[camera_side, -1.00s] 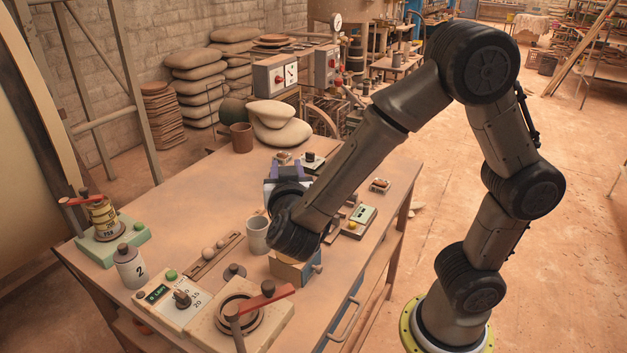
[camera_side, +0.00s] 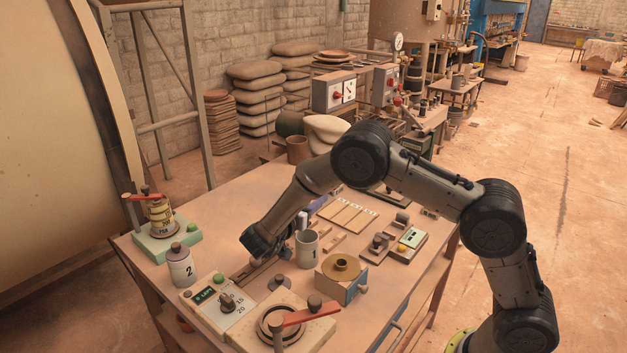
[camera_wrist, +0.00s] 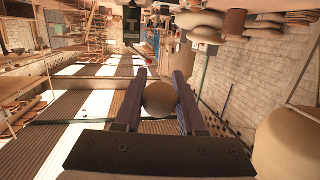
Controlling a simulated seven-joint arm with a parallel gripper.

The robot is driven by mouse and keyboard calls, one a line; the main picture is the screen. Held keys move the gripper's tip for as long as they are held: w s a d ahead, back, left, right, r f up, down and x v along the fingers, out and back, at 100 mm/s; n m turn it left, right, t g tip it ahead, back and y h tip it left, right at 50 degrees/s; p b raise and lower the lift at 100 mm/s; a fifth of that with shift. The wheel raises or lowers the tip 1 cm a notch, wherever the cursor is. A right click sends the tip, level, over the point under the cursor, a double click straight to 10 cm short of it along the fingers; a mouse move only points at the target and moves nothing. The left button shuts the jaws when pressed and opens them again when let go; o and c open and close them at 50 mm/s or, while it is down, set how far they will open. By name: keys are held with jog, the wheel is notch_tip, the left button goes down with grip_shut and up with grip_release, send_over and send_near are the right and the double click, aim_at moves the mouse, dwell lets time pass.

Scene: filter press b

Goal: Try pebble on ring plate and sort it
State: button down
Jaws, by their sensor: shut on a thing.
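A round grey-brown pebble (camera_wrist: 160,100) sits between the two dark fingers of my gripper (camera_wrist: 160,80) in the wrist view. The gripper is shut on it. In the side view my gripper (camera_side: 303,218) is mostly hidden behind my wrist and cup 1, and the pebble cannot be seen. A round brass plate with a raised ring (camera_side: 341,265) lies on a blue and wooden box, right of cup 1. Grey cup 1 (camera_side: 308,250) stands mid-table. Lidded jar 2 (camera_side: 180,268) stands at the left.
A dial box (camera_side: 222,302) and a red-levered ring fixture (camera_side: 283,325) fill the front. A wooden rail (camera_side: 255,272) lies behind them. A green-based press (camera_side: 163,222) stands at the left corner.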

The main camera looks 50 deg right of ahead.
jog(key=shift+f, duration=0.55)
jog(key=shift+f, duration=3)
jog(key=shift+c, duration=2.1)
grip_release()
jog(key=shift+r, duration=0.1)
